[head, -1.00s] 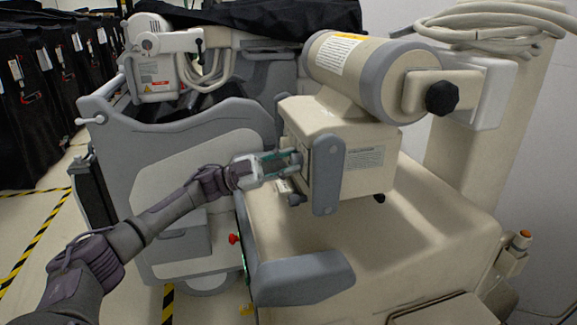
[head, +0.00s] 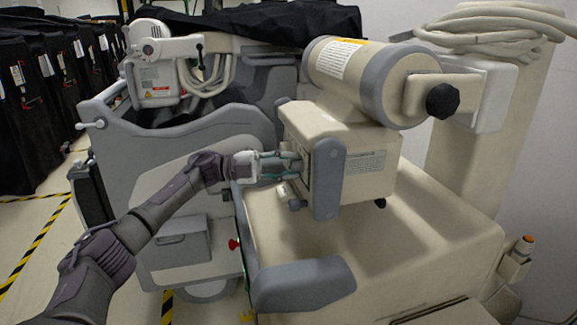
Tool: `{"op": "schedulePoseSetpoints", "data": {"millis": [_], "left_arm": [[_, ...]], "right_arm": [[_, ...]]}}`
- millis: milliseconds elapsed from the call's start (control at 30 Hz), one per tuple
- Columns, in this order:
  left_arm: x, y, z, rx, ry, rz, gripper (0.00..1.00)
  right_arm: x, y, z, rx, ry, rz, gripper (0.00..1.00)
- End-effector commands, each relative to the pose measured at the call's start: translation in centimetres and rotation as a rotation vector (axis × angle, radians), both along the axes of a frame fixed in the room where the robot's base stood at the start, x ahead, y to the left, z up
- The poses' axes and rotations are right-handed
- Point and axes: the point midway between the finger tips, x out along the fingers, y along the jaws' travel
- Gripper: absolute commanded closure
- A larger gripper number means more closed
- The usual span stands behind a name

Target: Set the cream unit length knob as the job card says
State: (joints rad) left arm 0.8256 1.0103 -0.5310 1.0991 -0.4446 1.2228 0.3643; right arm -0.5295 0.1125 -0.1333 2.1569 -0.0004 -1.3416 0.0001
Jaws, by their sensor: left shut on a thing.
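The cream unit (head: 352,150) stands at the right, with a boxy head under a large cream cylinder (head: 340,66). My left gripper (head: 293,165) reaches in from the left and is shut at the left face of the boxy head. What it grips is a small knob there, mostly hidden by the fingers, and its setting cannot be read. No readable job card shows. My right gripper is not in view.
A grey unit (head: 190,130) stands behind my left arm. A grey padded handle (head: 300,285) juts out at the front. A black knob (head: 442,99) is at the upper right. Black covered carts (head: 30,100) line the far left.

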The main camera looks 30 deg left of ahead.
Motion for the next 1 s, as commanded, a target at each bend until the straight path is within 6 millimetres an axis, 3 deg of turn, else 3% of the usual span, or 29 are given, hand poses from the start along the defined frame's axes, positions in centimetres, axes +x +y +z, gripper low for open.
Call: {"op": "schedulePoseSetpoints", "data": {"millis": [433,467,600,1000], "left_arm": [[-0.03,-0.05,-0.11,0.007,-0.004,-0.002,1.0],[-0.03,-0.05,-0.11,0.007,-0.004,-0.002,0.63],[-0.03,-0.05,-0.09,0.007,-0.004,-0.001,0.41],[-0.36,0.71,-0.17,0.007,-0.003,0.0,0.41]], "right_arm": [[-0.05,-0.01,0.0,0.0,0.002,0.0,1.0],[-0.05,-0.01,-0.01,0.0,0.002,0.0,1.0],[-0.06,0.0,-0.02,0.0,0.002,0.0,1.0],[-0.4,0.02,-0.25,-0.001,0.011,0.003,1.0]]}}
